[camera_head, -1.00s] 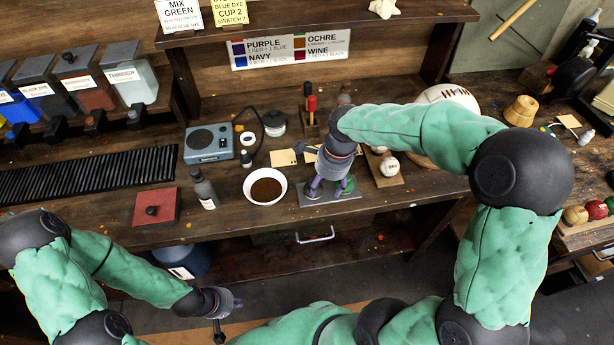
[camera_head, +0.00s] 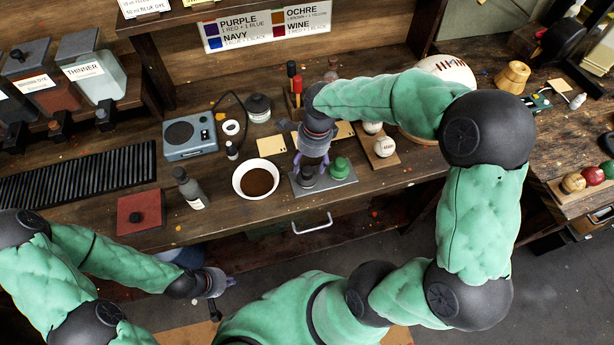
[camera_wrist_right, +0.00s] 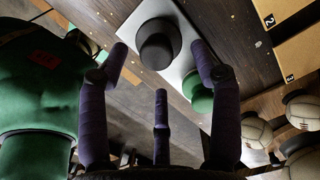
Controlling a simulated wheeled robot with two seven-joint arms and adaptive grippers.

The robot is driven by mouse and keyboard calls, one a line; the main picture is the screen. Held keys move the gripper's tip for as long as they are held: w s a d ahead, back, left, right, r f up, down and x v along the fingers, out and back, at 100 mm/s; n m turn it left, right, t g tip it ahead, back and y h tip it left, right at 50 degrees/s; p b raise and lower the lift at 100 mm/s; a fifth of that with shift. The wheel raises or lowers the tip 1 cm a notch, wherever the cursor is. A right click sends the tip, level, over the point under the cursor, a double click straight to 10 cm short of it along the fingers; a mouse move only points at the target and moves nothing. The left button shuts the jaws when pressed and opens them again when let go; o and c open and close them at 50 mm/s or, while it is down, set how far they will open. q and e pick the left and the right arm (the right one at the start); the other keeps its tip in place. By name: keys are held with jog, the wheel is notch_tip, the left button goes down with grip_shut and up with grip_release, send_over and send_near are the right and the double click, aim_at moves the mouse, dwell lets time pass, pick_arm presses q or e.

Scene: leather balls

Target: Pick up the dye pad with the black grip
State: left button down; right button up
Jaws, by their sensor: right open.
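The dye pad with the black grip (camera_head: 308,177) stands upright on a small grey tray (camera_head: 327,187) near the table's front edge. A green-gripped pad (camera_head: 340,167) stands to its right on the same tray. My right gripper (camera_head: 310,163) is open and empty close to the black pad. In the right wrist view the black pad (camera_wrist_right: 157,46) shows beyond the spread purple fingers, apart from them, with the green pad (camera_wrist_right: 202,97) partly behind a finger. My left gripper (camera_head: 224,283) is low at the left, away from the tray; its finger opening is too small to judge.
A white bowl of brown liquid (camera_head: 256,180) and a grey bottle (camera_head: 190,189) stand left of the tray. A baseball (camera_head: 385,147) on a wooden board is to the right. A red square block with a black knob (camera_head: 140,212) lies farther left.

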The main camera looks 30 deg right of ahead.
aim_at(307, 170)
jog(key=f, duration=0.1)
jog(key=f+b, duration=0.1)
jog(key=f, duration=0.2)
jog(key=shift+s+a+f, duration=0.1)
jog(key=shift+a+f, duration=0.2)
jog(key=shift+a, duration=0.05)
jog(key=c, duration=1.2)
